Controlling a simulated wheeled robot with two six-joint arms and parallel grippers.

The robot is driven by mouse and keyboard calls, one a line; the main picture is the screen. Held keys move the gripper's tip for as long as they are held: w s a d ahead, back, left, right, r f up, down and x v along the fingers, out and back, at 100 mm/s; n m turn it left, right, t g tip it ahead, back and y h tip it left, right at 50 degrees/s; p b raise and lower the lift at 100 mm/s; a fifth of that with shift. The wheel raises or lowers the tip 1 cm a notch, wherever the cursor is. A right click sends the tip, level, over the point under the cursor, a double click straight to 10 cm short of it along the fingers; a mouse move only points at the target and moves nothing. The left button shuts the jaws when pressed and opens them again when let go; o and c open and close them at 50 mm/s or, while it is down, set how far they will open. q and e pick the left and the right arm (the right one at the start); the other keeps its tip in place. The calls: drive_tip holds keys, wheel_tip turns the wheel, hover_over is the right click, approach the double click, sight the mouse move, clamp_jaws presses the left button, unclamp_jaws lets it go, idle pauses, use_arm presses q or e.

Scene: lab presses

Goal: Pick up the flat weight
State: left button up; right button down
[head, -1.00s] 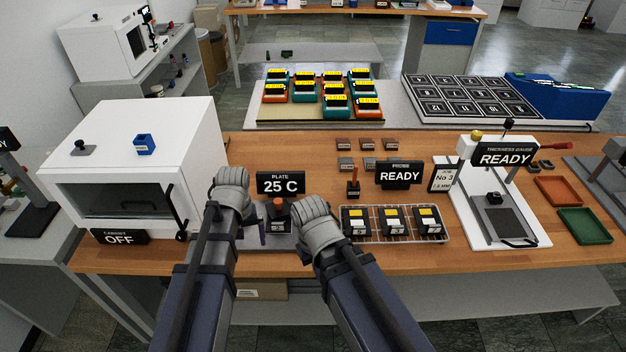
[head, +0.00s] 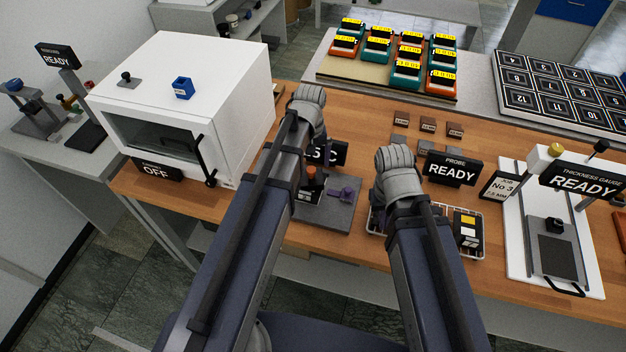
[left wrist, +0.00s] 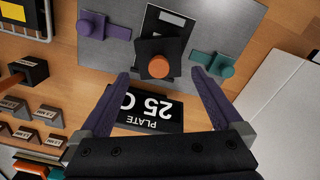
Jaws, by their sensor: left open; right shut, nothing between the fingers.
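The white cabinet (head: 190,100) stands close left of my left arm. The 25 C sign (left wrist: 150,112) lies near the left fingers. A wire rack (head: 480,250) with a yellow-marked block, the probe sign (head: 452,170) and the thickness gauge (head: 515,235) are to the right.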

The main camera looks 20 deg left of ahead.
sight(311, 169)
use_arm(q)
drive_tip(key=shift+d+f+b, duration=0.1)
drive_tip(key=shift+f+b, duration=2.7)
drive_tip(key=shift+f, duration=0.4)
use_arm(e)
drive_tip(key=shift+f, duration=3.2)
use_arm(q)
drive_tip(key=shift+r, duration=0.1)
use_arm(e)
drive_tip(key=shift+r, duration=0.1)
use_arm(q)
clamp_jaws()
